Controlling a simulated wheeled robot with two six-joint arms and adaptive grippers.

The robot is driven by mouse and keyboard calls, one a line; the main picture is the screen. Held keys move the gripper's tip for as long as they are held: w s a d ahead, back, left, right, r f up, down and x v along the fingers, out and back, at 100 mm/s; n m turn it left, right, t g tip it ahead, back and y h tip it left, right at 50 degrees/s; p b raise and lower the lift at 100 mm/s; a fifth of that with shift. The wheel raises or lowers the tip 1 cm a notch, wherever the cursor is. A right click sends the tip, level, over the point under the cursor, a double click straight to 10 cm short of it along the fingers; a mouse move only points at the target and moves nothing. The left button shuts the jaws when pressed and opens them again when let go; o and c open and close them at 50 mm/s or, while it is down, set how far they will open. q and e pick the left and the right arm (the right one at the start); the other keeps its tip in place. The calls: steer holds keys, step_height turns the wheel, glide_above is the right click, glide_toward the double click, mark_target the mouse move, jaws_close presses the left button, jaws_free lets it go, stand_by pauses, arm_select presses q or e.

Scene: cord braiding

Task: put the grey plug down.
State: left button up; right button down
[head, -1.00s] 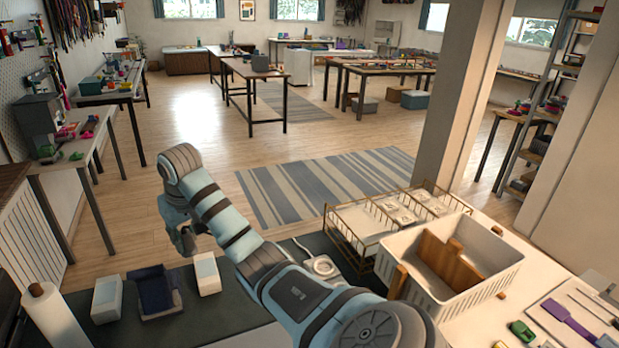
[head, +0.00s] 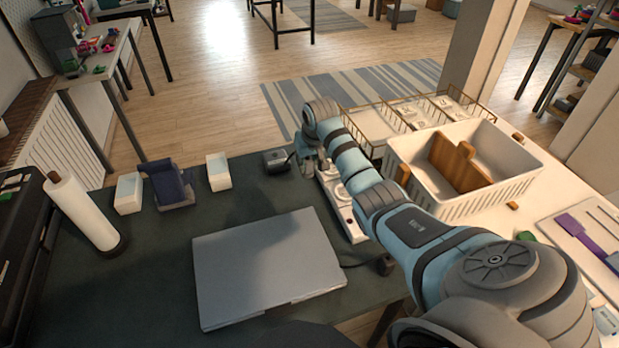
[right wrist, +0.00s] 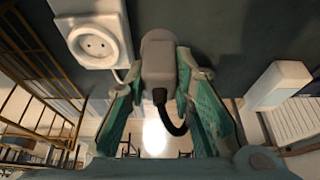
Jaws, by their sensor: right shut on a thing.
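The grey plug (right wrist: 158,60) is between the fingers of my right gripper (right wrist: 157,85) in the right wrist view. The gripper is shut on it, and a black cord (right wrist: 176,126) curves away from the plug. A white power strip (right wrist: 100,25) with a round socket lies just to its left, and the plug is outside that socket. In the head view my right gripper (head: 308,160) is low by the far end of the power strip (head: 345,212). The plug is not clear there. Whether it touches the table I cannot tell. My left gripper is out of view.
A small dark block (head: 277,160) sits left of my right gripper. A closed laptop (head: 265,265), a white box (head: 219,172), a blue holder (head: 172,188) and a paper roll (head: 82,212) stand on the dark table. A white basket (head: 470,200) and wire rack (head: 372,138) are right.

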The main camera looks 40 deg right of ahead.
mark_target(306, 176)
steer(key=f, duration=0.2)
steer(key=f+b, duration=0.1)
steer(key=f, duration=0.3)
steer(key=shift+w+a+f, duration=0.1)
steer(key=shift+w+a, duration=0.15)
steer(key=shift+a, duration=0.05)
steer(key=shift+d, duration=0.15)
steer(key=shift+f, duration=0.15)
steer(key=c, duration=1.4)
jaws_free()
steer(key=shift+o, duration=0.2)
steer(key=p+v, duration=0.3)
steer(key=v, duration=0.9)
steer(key=shift+p, duration=0.4)
